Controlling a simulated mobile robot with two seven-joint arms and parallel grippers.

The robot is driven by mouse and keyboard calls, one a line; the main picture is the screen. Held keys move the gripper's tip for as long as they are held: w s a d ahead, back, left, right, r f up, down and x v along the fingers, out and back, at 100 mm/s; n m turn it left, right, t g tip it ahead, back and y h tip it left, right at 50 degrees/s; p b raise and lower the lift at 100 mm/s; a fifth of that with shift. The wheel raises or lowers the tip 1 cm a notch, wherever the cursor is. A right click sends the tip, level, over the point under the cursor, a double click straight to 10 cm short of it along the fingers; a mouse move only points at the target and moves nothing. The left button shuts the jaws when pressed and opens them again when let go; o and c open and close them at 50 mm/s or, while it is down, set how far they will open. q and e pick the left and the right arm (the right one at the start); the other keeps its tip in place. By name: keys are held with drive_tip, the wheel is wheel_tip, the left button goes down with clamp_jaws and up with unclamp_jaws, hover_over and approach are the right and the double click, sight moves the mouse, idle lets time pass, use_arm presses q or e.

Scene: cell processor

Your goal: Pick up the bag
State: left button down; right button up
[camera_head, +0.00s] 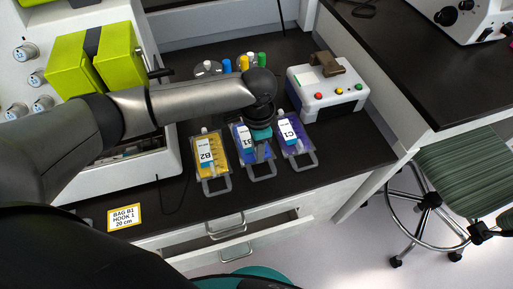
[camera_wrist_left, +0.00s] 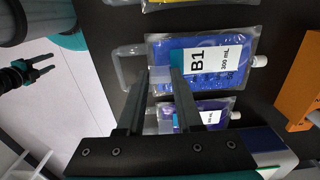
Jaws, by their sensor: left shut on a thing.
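The blue bag B1 (camera_head: 240,133) lies on the dark bench between the yellow bag B2 (camera_head: 207,166) and the purple bag C1 (camera_head: 292,142). Each has a grey loop handle at its near end. My left gripper (camera_head: 260,147) reaches down over bag B1 and hides part of it. In the left wrist view, bag B1 (camera_wrist_left: 215,70) shows its label and blue fill, and my left gripper's fingers (camera_wrist_left: 160,78) overlap its handle end, shut on it. The bag still looks flat. What I take as my right gripper (camera_wrist_left: 42,70) is at the left edge, empty, fingers apart.
A card (camera_head: 124,217) at the bench's front reads "BAG B1 HOOK 1 20 cm". A white device (camera_head: 328,96) with coloured buttons stands right of the bags. A white machine with green blocks (camera_head: 85,60) stands left. An open drawer (camera_head: 240,240) juts out below; a green stool (camera_head: 465,170) is at right.

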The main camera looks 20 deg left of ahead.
use_arm(q)
wheel_tip(320, 180, up, 19)
drive_tip(key=p, duration=0.4)
drive_tip(key=shift+f, duration=0.2)
drive_tip(key=c, duration=1.1)
unclamp_jaws()
clamp_jaws()
